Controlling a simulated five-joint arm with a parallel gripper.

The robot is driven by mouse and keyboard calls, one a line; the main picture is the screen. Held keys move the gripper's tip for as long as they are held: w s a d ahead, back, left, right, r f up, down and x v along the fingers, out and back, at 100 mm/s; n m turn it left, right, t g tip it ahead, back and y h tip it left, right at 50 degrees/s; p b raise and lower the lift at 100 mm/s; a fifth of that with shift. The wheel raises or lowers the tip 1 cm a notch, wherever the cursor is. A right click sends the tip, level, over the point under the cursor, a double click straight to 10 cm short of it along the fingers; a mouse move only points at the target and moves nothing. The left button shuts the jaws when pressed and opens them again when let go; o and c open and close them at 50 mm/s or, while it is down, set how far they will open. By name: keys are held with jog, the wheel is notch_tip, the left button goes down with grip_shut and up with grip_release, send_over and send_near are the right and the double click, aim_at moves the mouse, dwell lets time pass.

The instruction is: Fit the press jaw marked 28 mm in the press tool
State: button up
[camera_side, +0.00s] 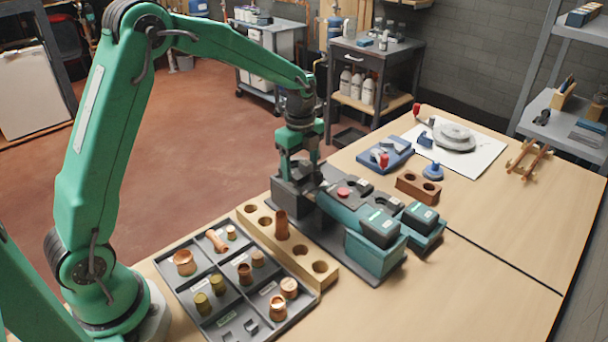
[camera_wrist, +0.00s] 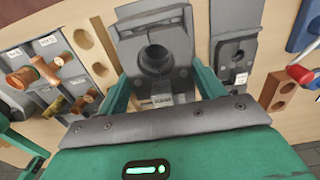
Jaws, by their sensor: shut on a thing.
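My gripper (camera_side: 299,170) points down at the grey front end of the press tools. In the wrist view its green fingers (camera_wrist: 161,90) stand on either side of a grey press jaw (camera_wrist: 155,30) with a round hole, and are shut on it. A small pale label shows on the jaw's near edge, too small to read. Two teal press tools with black batteries (camera_side: 380,228) (camera_side: 420,216) lie side by side, one with a red button (camera_side: 343,193). A second grey part (camera_wrist: 236,55) with a label lies right of the held jaw in the wrist view. Whether the held jaw touches a tool is hidden.
A wooden rack with holes (camera_side: 322,267) stands left of the tools, a copper tube (camera_side: 282,225) upright in it. A divided tray (camera_side: 192,313) of fittings lies beside it. A brown two-hole block (camera_side: 418,187) and blue tray (camera_side: 398,147) stand behind. The front right table is clear.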

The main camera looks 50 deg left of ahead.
jog(key=shift+f, duration=0.75)
dwell(0.5)
jog(key=o, duration=1.4)
jog(key=shift+r, duration=3.85)
jog(key=shift+r, duration=0.15)
